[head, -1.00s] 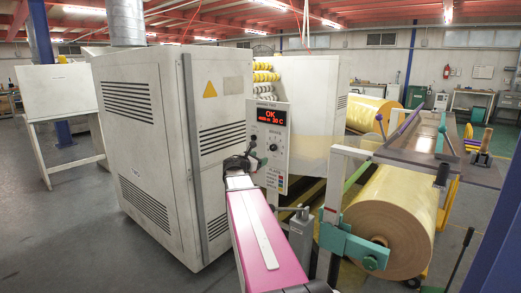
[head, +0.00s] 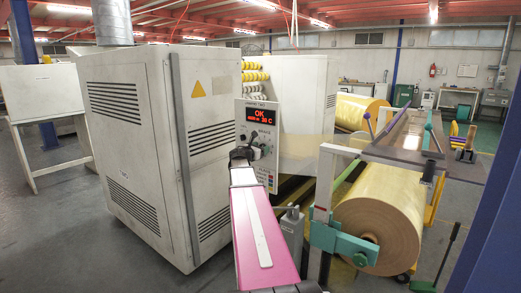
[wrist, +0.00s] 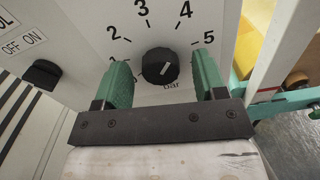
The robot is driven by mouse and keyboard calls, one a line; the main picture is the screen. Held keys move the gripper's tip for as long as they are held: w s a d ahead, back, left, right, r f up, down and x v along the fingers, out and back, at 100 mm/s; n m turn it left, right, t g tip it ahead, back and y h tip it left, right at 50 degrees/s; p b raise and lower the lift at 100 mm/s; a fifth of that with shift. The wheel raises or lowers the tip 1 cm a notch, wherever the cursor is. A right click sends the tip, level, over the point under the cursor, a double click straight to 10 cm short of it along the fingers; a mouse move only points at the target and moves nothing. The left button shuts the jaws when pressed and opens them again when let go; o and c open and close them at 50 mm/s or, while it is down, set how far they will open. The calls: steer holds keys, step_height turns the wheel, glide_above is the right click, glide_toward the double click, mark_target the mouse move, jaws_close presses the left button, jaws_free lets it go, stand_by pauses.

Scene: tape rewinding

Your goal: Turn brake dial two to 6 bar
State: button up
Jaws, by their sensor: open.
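A black round dial (wrist: 160,65) sits on a pale panel face in the wrist view. Printed numbers 1 to 5 curve around it, with "bar" below. A pale mark shows on the knob, but its exact reading is unclear. My gripper (wrist: 161,82) is open, with one green finger on each side of the dial, apart from it in the picture. The fingers hide parts of the scale near its ends. In the head view my gripper (head: 243,154) is in front of the control panel (head: 270,179), whose red display (head: 263,115) reads OK.
A black OFF/ON switch (wrist: 42,74) is left of the dial. A large pale cabinet (head: 128,160) stands left of my arm. A yellow film roll (head: 385,215) on a teal-bracketed frame (head: 345,243) is close on the right. Grey floor is open at far left.

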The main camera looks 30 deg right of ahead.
steer(key=shift+d, duration=0.1)
steer(key=c, duration=0.9)
steer(key=shift+s+f+m, duration=0.1)
steer(key=shift+f+m, duration=0.05)
steer(key=shift+m, duration=7.75)
